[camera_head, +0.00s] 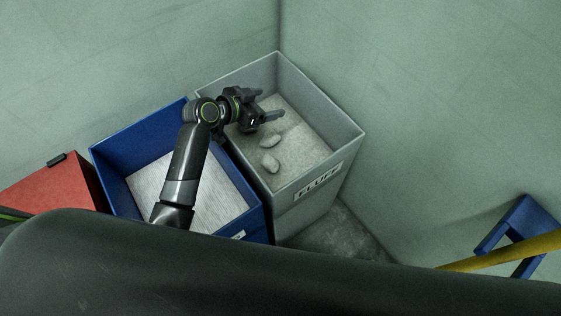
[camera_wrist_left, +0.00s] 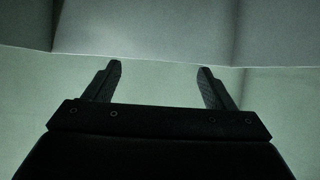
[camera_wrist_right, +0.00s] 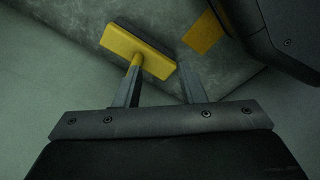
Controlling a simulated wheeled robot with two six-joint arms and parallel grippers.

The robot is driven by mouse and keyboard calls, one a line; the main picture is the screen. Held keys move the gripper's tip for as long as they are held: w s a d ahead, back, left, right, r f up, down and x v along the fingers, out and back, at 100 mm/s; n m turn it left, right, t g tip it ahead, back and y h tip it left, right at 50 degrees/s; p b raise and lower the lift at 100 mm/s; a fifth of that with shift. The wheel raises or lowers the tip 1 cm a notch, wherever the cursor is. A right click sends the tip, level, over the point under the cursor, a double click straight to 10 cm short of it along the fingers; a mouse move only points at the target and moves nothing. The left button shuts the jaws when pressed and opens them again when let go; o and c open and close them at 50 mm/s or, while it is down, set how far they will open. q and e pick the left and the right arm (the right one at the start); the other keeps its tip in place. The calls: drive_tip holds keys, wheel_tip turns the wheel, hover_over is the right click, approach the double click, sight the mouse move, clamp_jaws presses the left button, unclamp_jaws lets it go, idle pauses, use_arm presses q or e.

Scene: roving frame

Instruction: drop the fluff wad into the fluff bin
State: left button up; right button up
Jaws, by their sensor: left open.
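The fluff bin (camera_head: 309,203) is a tall grey box labelled FLUFF, standing in the corner in the head view. Two pale grey lumps, a nearer one (camera_head: 270,163) and a farther one (camera_head: 271,140), lie on the speckled grey surface inside it. They look like fluff wads; I cannot tell which one the task means. My left gripper (camera_head: 272,106) is over the bin's opening, above and beyond the lumps. Its fingers are apart and empty, as the left wrist view (camera_wrist_left: 159,68) shows. My right gripper (camera_wrist_right: 160,72) shows only in its wrist view, fingers apart with nothing clearly held.
A blue bin (camera_head: 118,165) with a white ribbed inside stands against the fluff bin's left side. A red box (camera_head: 60,190) is farther left. A blue frame (camera_head: 528,215) and a yellow bar (camera_head: 510,250) are at right.

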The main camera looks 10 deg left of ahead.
use_arm(q)
drive_tip(key=p+v, duration=0.8)
drive_tip(key=v, duration=0.9)
drive_tip(key=shift+p, duration=0.3)
use_arm(e)
drive_tip(key=s, duration=0.7)
drive_tip(key=shift+s+d+r, duration=0.2)
drive_tip(key=shift+d+r, duration=0.15)
drive_tip(key=shift+d, duration=0.05)
use_arm(q)
drive_tip(key=shift+s, duration=0.2)
